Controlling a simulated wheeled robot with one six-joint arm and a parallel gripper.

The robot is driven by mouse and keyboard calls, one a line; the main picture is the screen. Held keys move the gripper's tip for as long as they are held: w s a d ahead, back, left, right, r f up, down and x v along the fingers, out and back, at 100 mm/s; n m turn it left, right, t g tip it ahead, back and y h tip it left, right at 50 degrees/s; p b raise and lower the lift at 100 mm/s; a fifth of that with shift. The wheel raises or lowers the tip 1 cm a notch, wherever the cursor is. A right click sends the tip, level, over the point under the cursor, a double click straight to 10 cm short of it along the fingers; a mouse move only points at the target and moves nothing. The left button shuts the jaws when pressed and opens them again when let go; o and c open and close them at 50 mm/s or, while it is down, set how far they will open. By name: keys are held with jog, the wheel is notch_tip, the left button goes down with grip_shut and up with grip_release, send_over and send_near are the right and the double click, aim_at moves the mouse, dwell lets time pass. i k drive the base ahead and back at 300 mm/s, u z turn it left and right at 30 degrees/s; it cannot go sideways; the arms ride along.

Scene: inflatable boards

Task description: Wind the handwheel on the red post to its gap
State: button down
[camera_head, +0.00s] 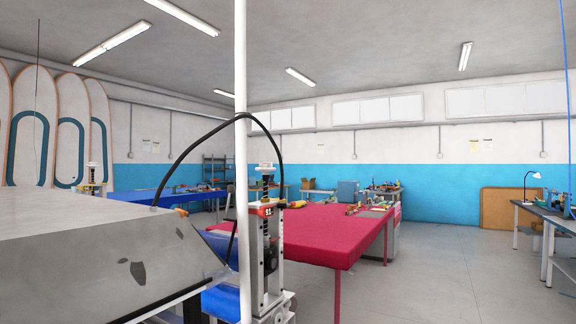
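A white upright post (276,255) with a red-orange block (265,209) near its upper part stands at the centre, just right of a white pole. A dark screw rises above the block to a small pale round cap (266,167), which looks like the handwheel. A dark round part sits lower on the post. The gap and any scale marks are too small to read. My gripper is not in view, and I see no contact with the post.
A large grey slab (100,235) fills the lower left, with a black hose (200,137) arching over to the post. A similar post with yellow (92,180) stands behind it. A red table (325,232) is behind the post. The floor (450,280) at right is clear.

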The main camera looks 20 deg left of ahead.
aim_at(265, 168)
jog(key=z, duration=0.2)
jog(key=i, duration=2.45)
jog(key=u, duration=1.55)
jog(key=i, duration=0.8)
jog(key=u, duration=0.8)
